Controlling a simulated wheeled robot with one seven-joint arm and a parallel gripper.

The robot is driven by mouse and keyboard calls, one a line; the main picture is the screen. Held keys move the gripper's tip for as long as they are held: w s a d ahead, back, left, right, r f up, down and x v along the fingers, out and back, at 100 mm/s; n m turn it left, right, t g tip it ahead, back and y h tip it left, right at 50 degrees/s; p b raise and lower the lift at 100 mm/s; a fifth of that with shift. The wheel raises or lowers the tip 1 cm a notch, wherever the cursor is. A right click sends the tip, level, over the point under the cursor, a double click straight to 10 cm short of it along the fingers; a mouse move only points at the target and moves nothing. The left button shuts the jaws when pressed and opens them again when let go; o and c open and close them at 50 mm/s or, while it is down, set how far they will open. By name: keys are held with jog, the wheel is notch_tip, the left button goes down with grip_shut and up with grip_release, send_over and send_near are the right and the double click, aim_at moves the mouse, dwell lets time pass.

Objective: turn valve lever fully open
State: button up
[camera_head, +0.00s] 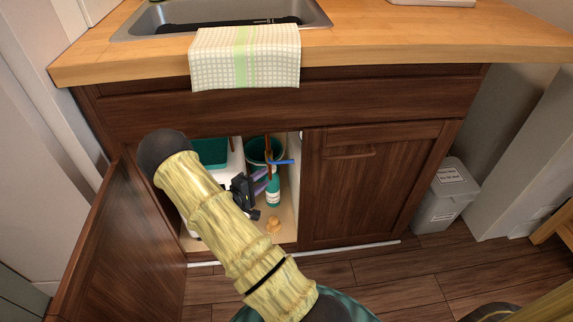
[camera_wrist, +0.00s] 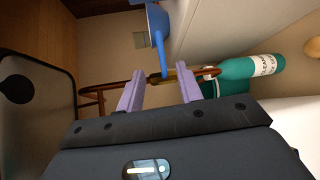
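The blue valve lever (camera_head: 281,162) sits on a copper pipe (camera_head: 267,143) inside the open cabinet under the sink. In the head view it points sideways to the right. In the wrist view the blue lever (camera_wrist: 159,45) hangs from the top, its narrow end reaching toward the gap between my fingertips. My gripper (camera_head: 265,181) is inside the cabinet, just below the lever. Its two purple fingers (camera_wrist: 160,84) are apart with nothing clamped between them. The copper pipe crosses behind them. I cannot tell whether a finger touches the lever.
A green and white bottle (camera_head: 273,189) stands right beside my gripper. A dark green bucket (camera_head: 257,150) and a teal bin (camera_head: 210,152) are behind. The open left door (camera_head: 127,240) and closed right door (camera_head: 372,185) flank the opening. A small orange-brown object (camera_head: 273,224) lies at the cabinet's front.

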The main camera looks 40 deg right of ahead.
aim_at(284, 163)
jog(key=b+x, duration=0.4)
jog(key=x, duration=0.9)
jog(key=shift+w+b, duration=0.1)
jog(key=shift+b, duration=0.3)
grip_shut()
